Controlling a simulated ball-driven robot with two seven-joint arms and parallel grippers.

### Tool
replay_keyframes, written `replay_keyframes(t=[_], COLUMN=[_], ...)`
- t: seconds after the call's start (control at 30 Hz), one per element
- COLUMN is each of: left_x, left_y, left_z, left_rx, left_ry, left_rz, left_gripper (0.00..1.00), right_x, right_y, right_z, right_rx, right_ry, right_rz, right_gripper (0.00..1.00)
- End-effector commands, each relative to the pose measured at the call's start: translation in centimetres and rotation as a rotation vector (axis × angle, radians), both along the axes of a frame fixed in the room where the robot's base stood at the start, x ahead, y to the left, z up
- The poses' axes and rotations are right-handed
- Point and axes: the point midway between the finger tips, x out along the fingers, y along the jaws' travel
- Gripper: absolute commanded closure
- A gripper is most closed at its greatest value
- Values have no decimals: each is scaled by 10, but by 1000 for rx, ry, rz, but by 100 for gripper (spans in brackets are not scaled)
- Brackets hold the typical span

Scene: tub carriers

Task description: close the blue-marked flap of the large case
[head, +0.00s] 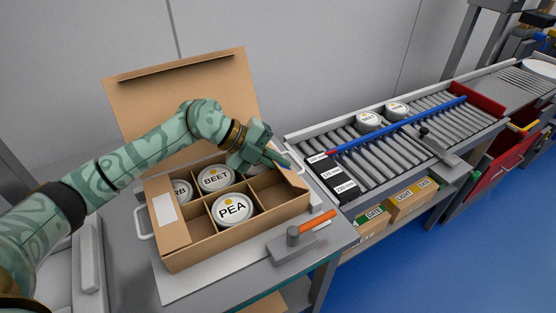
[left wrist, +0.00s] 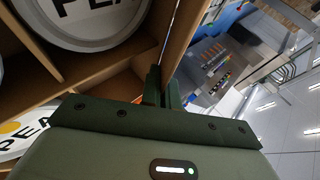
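The large case (head: 240,233) is an open cardboard box with dividers on the grey bench. Its large back flap (head: 185,95) stands up behind it. A side flap (head: 290,183) shows at the right end; I see no blue mark on it. Tubs marked PEA (head: 233,208) and BEET (head: 215,178) and others sit in compartments. My left gripper (head: 280,160) is over the case's back right part, close to the right side. Its fingers (left wrist: 163,88) look shut beside a cardboard edge (left wrist: 185,35); contact is unclear. My right gripper is not in view.
A lever with an orange handle (head: 318,221) stands on the bench right of the case. A roller conveyor (head: 400,150) with a blue bar (head: 405,123) and two tubs runs to the right. Smaller cartons (head: 408,203) lie on a shelf below it.

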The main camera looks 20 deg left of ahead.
Motion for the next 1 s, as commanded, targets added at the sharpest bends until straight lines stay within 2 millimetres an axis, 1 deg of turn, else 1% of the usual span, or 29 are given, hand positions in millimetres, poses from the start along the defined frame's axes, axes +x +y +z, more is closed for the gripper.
replay_keyframes(t=[0.17,0.2,0.23,0.27,0.57,0.67,0.9,1.0], left_x=[0,0,0,0,-1,-4,-18,-22], left_y=[0,0,0,0,2,10,42,51], left_z=[0,0,0,0,2,10,37,43], left_rx=[1,0,0,0,2,2,3,2], left_ry=[1,1,1,1,1,0,1,1], left_rz=[0,0,0,0,1,2,3,2], left_gripper=[100,89,81,75,75,75,75,75], right_x=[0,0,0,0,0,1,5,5], right_y=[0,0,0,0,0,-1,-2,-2], right_z=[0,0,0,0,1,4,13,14], right_rx=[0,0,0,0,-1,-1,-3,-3], right_ry=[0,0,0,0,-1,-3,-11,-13], right_rz=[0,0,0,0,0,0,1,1], right_gripper=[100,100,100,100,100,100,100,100])
